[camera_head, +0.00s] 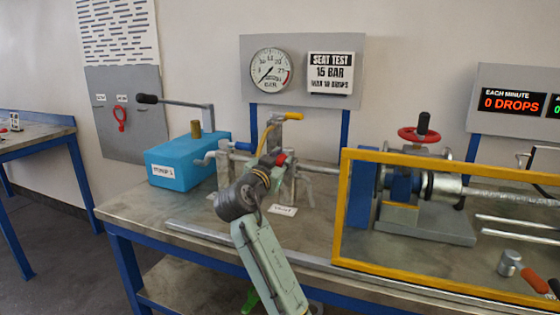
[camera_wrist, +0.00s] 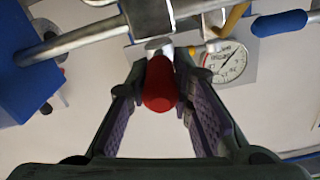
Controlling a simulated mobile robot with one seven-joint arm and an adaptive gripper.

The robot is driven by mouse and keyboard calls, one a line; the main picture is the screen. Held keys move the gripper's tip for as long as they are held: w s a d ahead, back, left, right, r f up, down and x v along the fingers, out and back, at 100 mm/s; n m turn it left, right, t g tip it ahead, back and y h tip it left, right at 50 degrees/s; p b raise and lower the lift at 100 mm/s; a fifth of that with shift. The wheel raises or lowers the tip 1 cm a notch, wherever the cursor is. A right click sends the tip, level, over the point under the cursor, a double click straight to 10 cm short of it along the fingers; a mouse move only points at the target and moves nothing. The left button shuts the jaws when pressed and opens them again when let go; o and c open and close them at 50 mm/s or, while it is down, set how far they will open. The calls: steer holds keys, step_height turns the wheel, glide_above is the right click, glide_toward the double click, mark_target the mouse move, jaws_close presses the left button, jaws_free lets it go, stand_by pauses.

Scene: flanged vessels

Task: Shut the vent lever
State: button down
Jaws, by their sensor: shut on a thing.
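The red-gripped vent lever (camera_wrist: 161,86) lies between my fingers in the wrist view, its grip pointing toward the camera. Its red end (camera_head: 281,159) shows in the head view just past my gripper (camera_head: 272,166). My gripper (camera_wrist: 162,62) is shut on this red grip. The lever's pivot joins the metal pipework at the top of the wrist view. A small white card (camera_head: 283,209), its print too small to read surely, lies on the bench below. My arm and gripper hide much of the valve in the head view.
A yellow handle (camera_head: 291,116) stands above the pipework, and a blue pump box (camera_head: 187,161) with a long lever is at left. A pressure gauge (camera_head: 271,69) hangs behind. A yellow guard frame (camera_head: 338,215) closes off the right. The bench front is mostly clear.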

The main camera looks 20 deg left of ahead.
steer(key=shift+w+d+n+g+y+p, duration=0.15)
steer(key=shift+d+n+y, duration=0.3)
steer(key=shift+n+y, duration=0.5)
steer(key=shift+d+n+g+y+p, duration=0.1)
steer(key=shift+d+n+g+y, duration=0.3)
steer(key=shift+y, duration=1)
steer(key=shift+w+d+n+g+y+p, duration=0.15)
steer(key=shift+d+n+y, duration=0.4)
steer(key=shift+n+y, duration=0.5)
steer(key=shift+s, duration=0.1)
steer(key=c, duration=1.4)
jaws_free()
steer(key=shift+s, duration=0.1)
steer(key=v, duration=1.1)
steer(key=shift+s+d+f, duration=0.15)
steer(key=shift+s+d, duration=0.1)
steer(key=shift+s, duration=0.1)
